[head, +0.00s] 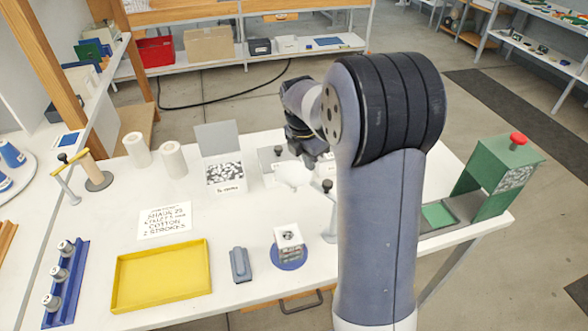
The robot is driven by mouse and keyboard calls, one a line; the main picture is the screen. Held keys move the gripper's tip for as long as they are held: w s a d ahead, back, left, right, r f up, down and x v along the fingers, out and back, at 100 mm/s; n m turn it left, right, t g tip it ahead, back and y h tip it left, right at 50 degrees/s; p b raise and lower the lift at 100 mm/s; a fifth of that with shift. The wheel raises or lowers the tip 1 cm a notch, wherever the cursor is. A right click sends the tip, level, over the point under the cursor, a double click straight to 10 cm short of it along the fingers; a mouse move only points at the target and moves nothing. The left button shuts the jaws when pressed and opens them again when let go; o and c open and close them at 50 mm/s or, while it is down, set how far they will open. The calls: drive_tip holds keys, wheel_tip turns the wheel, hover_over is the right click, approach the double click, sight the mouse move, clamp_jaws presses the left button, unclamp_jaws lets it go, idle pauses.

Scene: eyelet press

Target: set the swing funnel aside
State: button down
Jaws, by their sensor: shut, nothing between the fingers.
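The swing funnel (293,174) looks like a pale, wide-mouthed piece on the white table, just left of my arm. A black knob (327,185) on a pale post (330,222) stands beside it, and my arm hides part of this area. I cannot tell exactly how the funnel joins the post. My gripper (312,158) is dark, points down and is shut and empty. In the picture it is just above and right of the funnel; I cannot tell whether it touches anything.
A box of eyelets (226,172) with its lid raised and a grey plate (270,155) stand behind. A yellow tray (160,277), grey block (240,264) and blue round base (289,257) are in front. A green press (497,175) stands right. Bare table lies around the paper sign (165,221).

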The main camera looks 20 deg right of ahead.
drive_tip(key=shift+w+d+m, duration=0.1)
drive_tip(key=shift+d+m, duration=0.2)
drive_tip(key=shift+w+d+p, duration=0.15)
drive_tip(key=shift+d+p, duration=0.2)
drive_tip(key=shift+d, duration=0.25)
